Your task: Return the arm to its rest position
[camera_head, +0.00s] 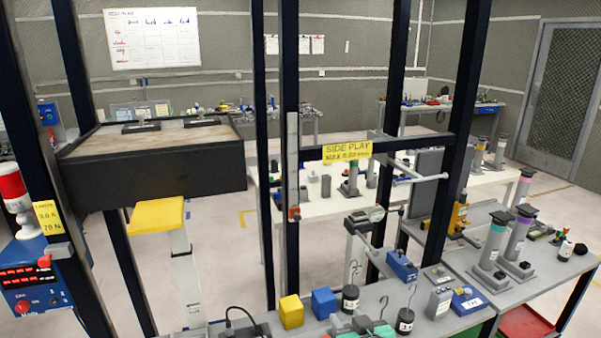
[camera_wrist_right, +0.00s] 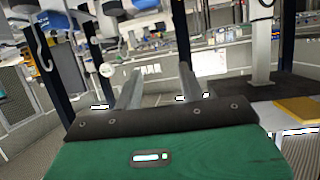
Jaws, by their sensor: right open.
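My right gripper (camera_wrist_right: 160,71) shows clearly in the right wrist view. Its two grey fingers stand well apart beyond the green wrist housing and dark bracket. The space between the fingers is empty, and neither finger touches anything that I can see. My left gripper does not show in either view.
Dark upright posts (camera_head: 275,160) stand close in front. A dark-sided box (camera_head: 155,180) is at left above a yellow pad (camera_head: 157,215). A grey bench at lower right holds hooked weights (camera_head: 405,320), a blue block (camera_head: 324,303) and a yellow block (camera_head: 291,311).

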